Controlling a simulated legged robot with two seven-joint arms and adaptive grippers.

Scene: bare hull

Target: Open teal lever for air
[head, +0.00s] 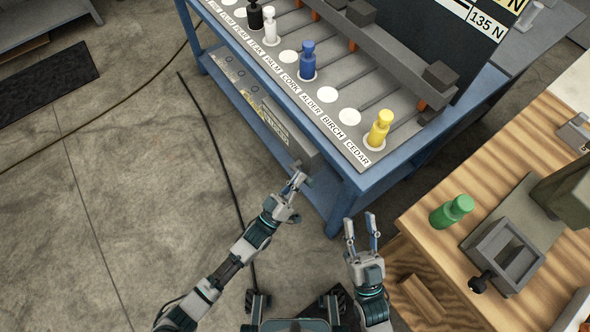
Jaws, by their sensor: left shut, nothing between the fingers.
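My left gripper (298,180) reaches up from the bottom left and is shut, with nothing visible in it. Its fingertips are at the lower end of a grey block (303,152) on the near side of the blue bench; I cannot tell whether they touch it. I cannot clearly make out a teal lever; the fingers may hide it.
The blue bench (352,192) carries labelled places with blue (308,62), yellow (379,128), white and black bottle-like pieces. A wooden table (415,215) at right holds a green piece (450,211) and a grey vise (503,252). Cables cross the floor at left.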

